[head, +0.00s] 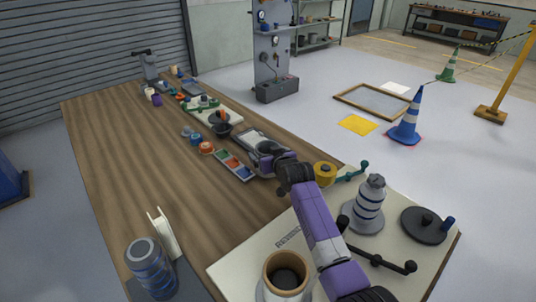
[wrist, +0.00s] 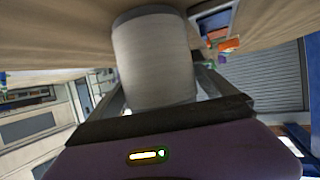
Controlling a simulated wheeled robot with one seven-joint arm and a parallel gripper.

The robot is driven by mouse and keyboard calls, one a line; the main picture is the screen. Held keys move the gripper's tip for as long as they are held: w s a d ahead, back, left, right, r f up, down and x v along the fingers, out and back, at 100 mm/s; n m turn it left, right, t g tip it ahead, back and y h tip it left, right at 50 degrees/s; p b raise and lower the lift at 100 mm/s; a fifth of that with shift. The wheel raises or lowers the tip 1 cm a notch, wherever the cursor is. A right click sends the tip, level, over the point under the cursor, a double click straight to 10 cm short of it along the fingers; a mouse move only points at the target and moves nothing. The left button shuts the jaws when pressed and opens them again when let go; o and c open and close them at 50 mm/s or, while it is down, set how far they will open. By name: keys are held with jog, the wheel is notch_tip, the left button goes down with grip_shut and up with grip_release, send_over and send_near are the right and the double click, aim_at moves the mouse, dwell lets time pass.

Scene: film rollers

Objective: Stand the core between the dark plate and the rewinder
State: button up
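In the wrist view a pale grey cylinder, which I take for the core (wrist: 155,60), sits between my gripper's fingers (wrist: 160,95). The fingers look closed on its sides. In the head view my gripper (head: 265,155) is over the right edge of the wooden table, and the core is mostly hidden there. A dark plate (head: 182,284) lies at the near left of the table with a ribbed blue-grey roll (head: 149,268) on it. The rewinder (head: 235,266), a cream board with lettering, lies to its right. Bare wood shows between them.
The rewinder board carries a brown-rimmed roll (head: 286,268), a grey stepped cone (head: 369,200), a dark disc (head: 425,226) and a black crank (head: 385,262). A cream bracket (head: 163,235) stands behind the plate. A colored-swatch tray (head: 234,165) and small parts lie farther back. The table's left side is clear.

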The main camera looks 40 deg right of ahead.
jog(key=shift+r, duration=0.15)
jog(key=v, duration=1.2)
jog(key=shift+p, duration=0.35)
jog(key=shift+r, duration=0.1)
